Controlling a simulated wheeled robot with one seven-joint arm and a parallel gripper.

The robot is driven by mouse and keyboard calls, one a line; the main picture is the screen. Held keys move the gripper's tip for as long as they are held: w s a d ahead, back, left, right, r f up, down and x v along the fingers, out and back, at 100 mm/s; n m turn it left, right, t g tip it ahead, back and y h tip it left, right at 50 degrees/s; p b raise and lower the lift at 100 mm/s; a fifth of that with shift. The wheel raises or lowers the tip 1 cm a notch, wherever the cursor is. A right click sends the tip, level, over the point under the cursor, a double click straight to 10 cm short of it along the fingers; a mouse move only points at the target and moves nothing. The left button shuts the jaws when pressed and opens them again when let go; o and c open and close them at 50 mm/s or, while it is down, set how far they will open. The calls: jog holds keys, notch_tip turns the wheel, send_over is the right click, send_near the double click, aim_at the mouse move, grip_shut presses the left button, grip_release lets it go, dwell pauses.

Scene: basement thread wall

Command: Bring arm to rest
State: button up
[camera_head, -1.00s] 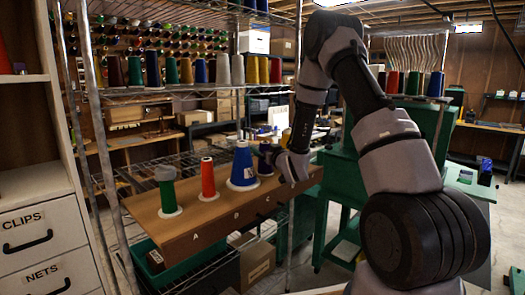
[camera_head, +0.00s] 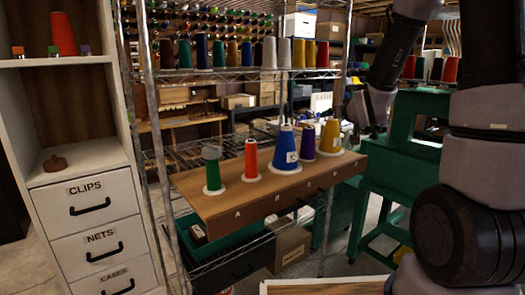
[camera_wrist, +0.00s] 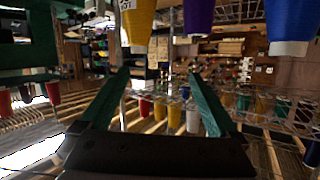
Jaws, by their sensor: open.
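My arm's wrist (camera_head: 372,106) is at the right of the head view, beside the far right end of the wooden cone board (camera_head: 230,205). The wrist view shows my gripper (camera_wrist: 160,75) with two green fingers spread apart and nothing between them. That view looks upside down. A yellow cone (camera_head: 330,137), purple cone (camera_head: 307,143), blue cone (camera_head: 285,150), red cone (camera_head: 251,160) and green spool (camera_head: 212,172) stand upright on the board. The yellow cone (camera_wrist: 138,22) appears just beyond the fingers in the wrist view, apart from them.
The wire rack's post (camera_head: 160,150) rises left of the board. A white cabinet (camera_head: 85,215) with labelled drawers stands at far left. A green machine stand (camera_head: 410,165) is close to my arm at right. More cones line the upper rack shelf (camera_head: 235,73).

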jog(key=s+r+m+g, duration=0.1)
jog(key=s+r+g, duration=0.2)
jog(key=s, duration=1.2)
jog(key=s+a+r+m+g+y, duration=0.1)
jog(key=s+r+g, duration=0.3)
jog(key=s, duration=1.1)
notch_tip(320, 180, up, 4)
jog(key=shift+s+f+m, duration=0.2)
jog(key=shift+f+m, duration=0.05)
jog(key=shift+m, duration=0.55)
